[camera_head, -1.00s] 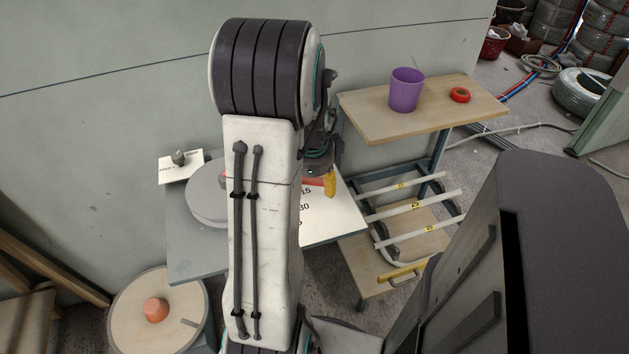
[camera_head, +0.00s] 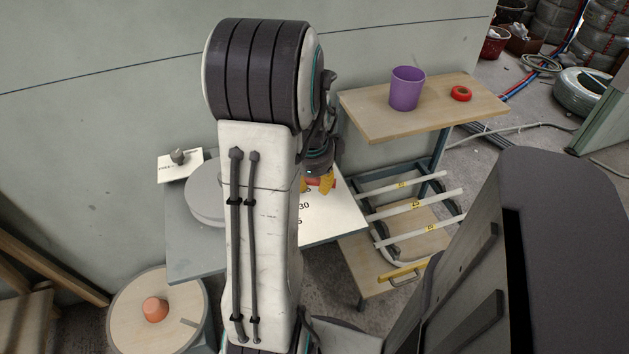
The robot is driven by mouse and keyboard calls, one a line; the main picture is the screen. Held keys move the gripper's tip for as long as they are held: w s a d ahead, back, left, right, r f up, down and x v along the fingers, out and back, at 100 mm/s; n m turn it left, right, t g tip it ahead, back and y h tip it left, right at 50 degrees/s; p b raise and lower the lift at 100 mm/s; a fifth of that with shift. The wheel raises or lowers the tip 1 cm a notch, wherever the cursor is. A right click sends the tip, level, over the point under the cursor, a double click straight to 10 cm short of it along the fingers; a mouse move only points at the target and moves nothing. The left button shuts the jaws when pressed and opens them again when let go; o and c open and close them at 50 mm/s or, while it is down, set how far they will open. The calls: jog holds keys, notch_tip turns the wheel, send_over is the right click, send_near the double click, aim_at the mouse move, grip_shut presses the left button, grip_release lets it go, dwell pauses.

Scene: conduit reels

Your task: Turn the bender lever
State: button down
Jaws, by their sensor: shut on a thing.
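The bender's round grey disc (camera_head: 203,194) sits on a grey bench (camera_head: 195,255), partly hidden behind my arm. A white card (camera_head: 335,215) with printed numbers, "30" among them, lies on the bench right of my arm. The red bender lever (camera_head: 322,182) shows only as a small piece over the card's far edge; my arm hides the rest. My gripper (camera_head: 319,185) has yellow fingers, seen partly behind my arm, and is shut on the lever's red end.
A small labelled card (camera_head: 180,167) with a grey knob stands behind the disc. A wooden shelf (camera_head: 440,108) on the right holds a purple cup (camera_head: 407,88) and red tape roll (camera_head: 461,93). Below it, white conduits (camera_head: 420,205) lie on a rack.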

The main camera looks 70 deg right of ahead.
jog(key=shift+s+a+f+m, duration=0.1)
jog(key=shift+a+m, duration=0.2)
jog(key=shift+a, duration=0.45)
jog(key=c, duration=0.8)
grip_release()
jog(key=shift+d, duration=0.1)
notch_tip(320, 180, up, 12)
jog(key=a, duration=0.2)
jog(key=shift+s+a, duration=0.15)
jog(key=shift+s, duration=0.05)
jog(key=shift+f, duration=0.1)
